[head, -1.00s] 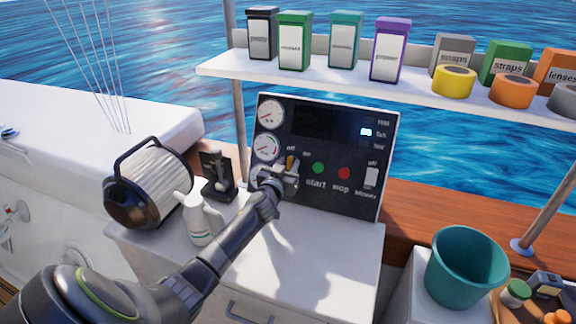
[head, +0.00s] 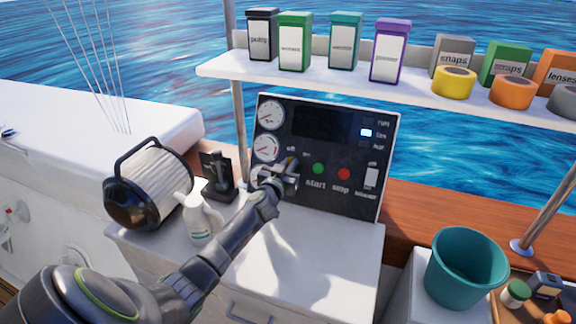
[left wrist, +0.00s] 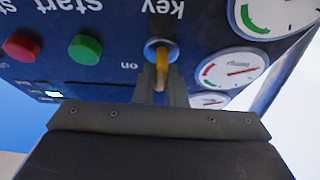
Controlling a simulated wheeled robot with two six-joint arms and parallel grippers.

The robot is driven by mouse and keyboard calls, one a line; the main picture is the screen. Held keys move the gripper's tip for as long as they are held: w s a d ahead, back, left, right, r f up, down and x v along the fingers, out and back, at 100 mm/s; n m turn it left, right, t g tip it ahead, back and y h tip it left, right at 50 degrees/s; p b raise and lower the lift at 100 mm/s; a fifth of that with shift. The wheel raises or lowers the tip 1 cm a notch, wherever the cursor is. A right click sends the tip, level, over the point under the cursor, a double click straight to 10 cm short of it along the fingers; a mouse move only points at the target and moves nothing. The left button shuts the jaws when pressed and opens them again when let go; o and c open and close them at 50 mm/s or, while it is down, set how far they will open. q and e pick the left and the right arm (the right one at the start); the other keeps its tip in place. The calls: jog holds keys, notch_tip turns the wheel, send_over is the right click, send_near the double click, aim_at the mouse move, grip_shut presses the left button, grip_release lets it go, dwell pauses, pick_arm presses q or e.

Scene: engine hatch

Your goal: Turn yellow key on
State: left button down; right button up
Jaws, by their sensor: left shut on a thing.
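In the head view the gripper mostly hides the key. My right gripper is not in view.
A green start button (head: 318,168) and a red stop button (head: 344,174) are right of the key. A shelf (head: 420,88) hangs above.

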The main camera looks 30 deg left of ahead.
pick_arm(q)
jog(key=shift+a+r+m+h+p, duration=0.15)
jog(key=shift+m+h+p, duration=0.5)
jog(key=shift+m, duration=0.35)
jog(key=m+h+p, duration=0.1)
jog(key=m+p, duration=0.3)
jog(key=m+h+p, duration=0.2)
jog(key=m+p, duration=0.1)
jog(key=p, duration=0.2)
jog(key=shift+r+m+g, duration=0.2)
jog(key=shift+m+g, duration=0.1)
jog(key=shift+m, duration=0.1)
jog(key=m+h+p, duration=0.1)
jog(key=m, duration=0.1)
jog(key=shift+f+m+g+h+p, duration=0.15)
jog(key=shift+m+g+h+p, duration=0.15)
jog(key=shift+p, duration=0.1)
jog(key=shift+f+m+g+p, duration=0.1)
jog(key=shift+m+g+p, duration=0.35)
jog(key=shift+m, duration=0.55)
jog(key=shift+h, duration=0.25)
jog(key=c, duration=1.5)
grip_release()
jog(key=shift+s, duration=0.15)
